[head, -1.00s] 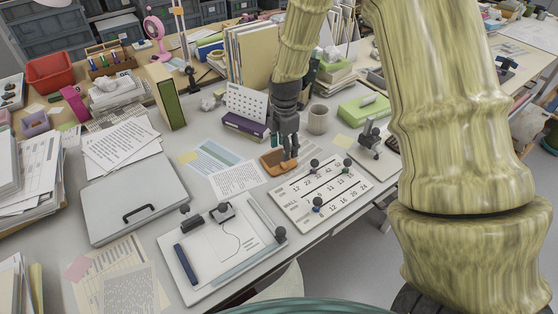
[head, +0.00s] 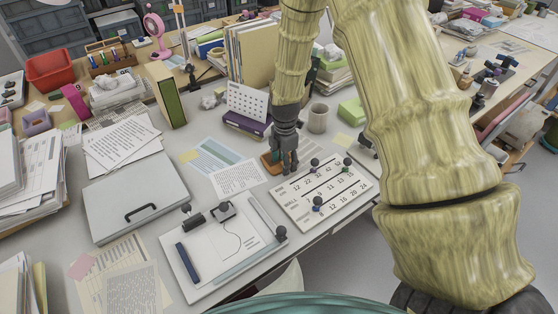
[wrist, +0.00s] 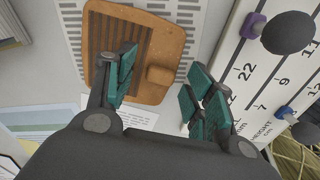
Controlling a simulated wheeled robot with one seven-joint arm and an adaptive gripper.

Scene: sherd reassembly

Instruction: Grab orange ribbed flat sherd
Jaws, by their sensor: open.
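The orange ribbed flat sherd (wrist: 138,38) lies flat at the top of the wrist view, with a ribbed patch and a small raised knob on its right side. In the head view the sherd (head: 268,164) shows left of my gripper (head: 288,170), which hides part of it. My gripper (wrist: 162,82) is open, with nothing between its fingers. In the wrist view its left finger overlaps the sherd's lower part and its right finger is off to the right of the sherd. I cannot tell the exact height of the fingertips above the sherd.
A white numbered board (head: 310,206) with dark knobs lies close to the right of the sherd. A purple box (head: 243,125) with a calendar stands behind, and a mug (head: 318,118) behind to the right. Flat papers (head: 238,178) lie to the left.

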